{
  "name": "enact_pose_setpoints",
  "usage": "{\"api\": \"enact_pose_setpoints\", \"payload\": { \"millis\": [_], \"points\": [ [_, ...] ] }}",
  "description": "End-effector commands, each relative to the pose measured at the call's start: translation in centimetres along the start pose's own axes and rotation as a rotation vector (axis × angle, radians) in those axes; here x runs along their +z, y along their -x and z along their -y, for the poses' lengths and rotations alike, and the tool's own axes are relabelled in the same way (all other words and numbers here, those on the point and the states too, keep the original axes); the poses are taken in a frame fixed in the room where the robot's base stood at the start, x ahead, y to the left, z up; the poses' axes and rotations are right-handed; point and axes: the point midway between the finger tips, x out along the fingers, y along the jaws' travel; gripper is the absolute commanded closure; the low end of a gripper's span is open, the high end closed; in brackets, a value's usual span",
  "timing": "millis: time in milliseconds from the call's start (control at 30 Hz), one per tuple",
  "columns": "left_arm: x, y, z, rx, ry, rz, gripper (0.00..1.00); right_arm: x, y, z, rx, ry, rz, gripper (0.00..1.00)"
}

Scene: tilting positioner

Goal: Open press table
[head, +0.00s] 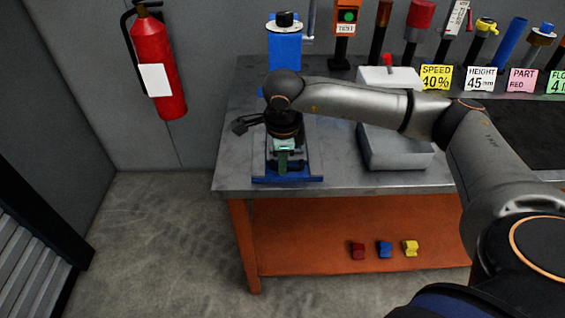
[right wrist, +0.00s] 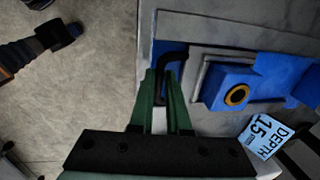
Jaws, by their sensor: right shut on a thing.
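The press table shows in the head view as a blue base (head: 258,179) with grey parts, at the front left of the workbench. In the right wrist view its grey plate (right wrist: 207,70) lies on blue, beside a blue block with an orange-ringed hole (right wrist: 237,95). A black bar handle (right wrist: 174,55) stands at its edge. My right gripper (head: 283,165) reaches down over the press table and hides much of it. In the right wrist view its green fingers (right wrist: 161,80) are shut on the black handle. My left gripper is not in view.
Signs and tools line the back. A blue DEPTH card (right wrist: 263,137) is near the gripper. Small coloured blocks (head: 385,249) lie on the orange lower shelf (head: 310,235).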

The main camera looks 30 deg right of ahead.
Motion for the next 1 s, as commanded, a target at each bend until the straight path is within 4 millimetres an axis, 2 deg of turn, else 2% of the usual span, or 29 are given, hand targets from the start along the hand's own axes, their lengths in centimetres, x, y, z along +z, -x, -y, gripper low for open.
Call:
{"api": "enact_pose_setpoints", "payload": {
  "millis": [533, 567, 800, 1000],
  "points": [
    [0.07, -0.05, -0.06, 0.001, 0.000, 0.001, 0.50, 0.14, 0.15, 0.09, -0.004, 0.001, 0.005, 1.00],
    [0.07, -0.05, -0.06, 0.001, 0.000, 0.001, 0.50, 0.14, 0.15, 0.09, -0.004, 0.001, 0.005, 0.82],
    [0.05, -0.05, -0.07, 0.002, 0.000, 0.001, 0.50, 0.08, 0.09, 0.06, -0.002, 0.000, 0.003, 0.55],
    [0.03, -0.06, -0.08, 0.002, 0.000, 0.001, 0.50, 0.04, 0.05, 0.03, -0.001, 0.000, 0.001, 0.55]
  ]
}}
